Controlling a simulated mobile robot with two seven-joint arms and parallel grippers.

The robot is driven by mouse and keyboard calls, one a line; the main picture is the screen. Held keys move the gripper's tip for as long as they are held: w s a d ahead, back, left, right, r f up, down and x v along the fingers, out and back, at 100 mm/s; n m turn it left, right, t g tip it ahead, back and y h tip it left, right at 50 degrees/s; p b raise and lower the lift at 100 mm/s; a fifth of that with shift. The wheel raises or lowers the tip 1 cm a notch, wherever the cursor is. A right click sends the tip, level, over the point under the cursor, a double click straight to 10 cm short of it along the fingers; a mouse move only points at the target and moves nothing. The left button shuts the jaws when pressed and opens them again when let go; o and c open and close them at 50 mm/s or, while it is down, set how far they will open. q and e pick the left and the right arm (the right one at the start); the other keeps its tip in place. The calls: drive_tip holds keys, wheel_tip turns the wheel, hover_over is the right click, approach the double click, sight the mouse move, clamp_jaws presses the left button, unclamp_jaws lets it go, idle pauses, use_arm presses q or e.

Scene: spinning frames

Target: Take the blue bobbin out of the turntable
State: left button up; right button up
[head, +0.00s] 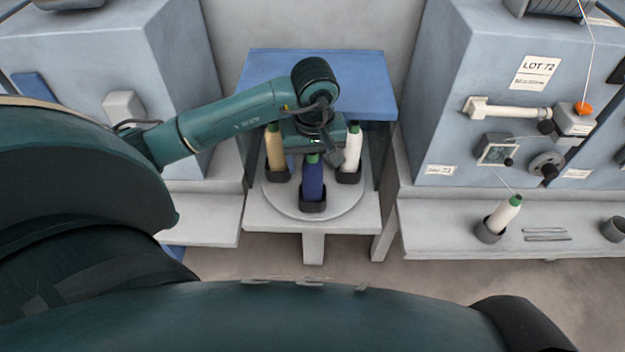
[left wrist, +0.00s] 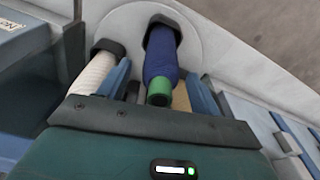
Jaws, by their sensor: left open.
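The blue bobbin (head: 313,184), with a green top, stands upright in a dark cup at the front of the round light-grey turntable (head: 345,203). My left gripper (head: 312,157) is open above and just behind it. In the left wrist view the blue bobbin (left wrist: 161,56) points its green top toward the space between the two blue fingers of my left gripper (left wrist: 160,88). The fingers are apart from it, with no grip on it. My right gripper is in neither view.
A tan bobbin (head: 275,150) stands at the turntable's left and a white bobbin (head: 352,148) at its right, close to my gripper. A blue panel (head: 362,78) lies behind. Grey machines flank the bay; another white bobbin (head: 503,214) stands on the right ledge.

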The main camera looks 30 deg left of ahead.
use_arm(q)
drive_tip(key=shift+c, duration=0.3)
drive_tip(key=c, duration=1.3)
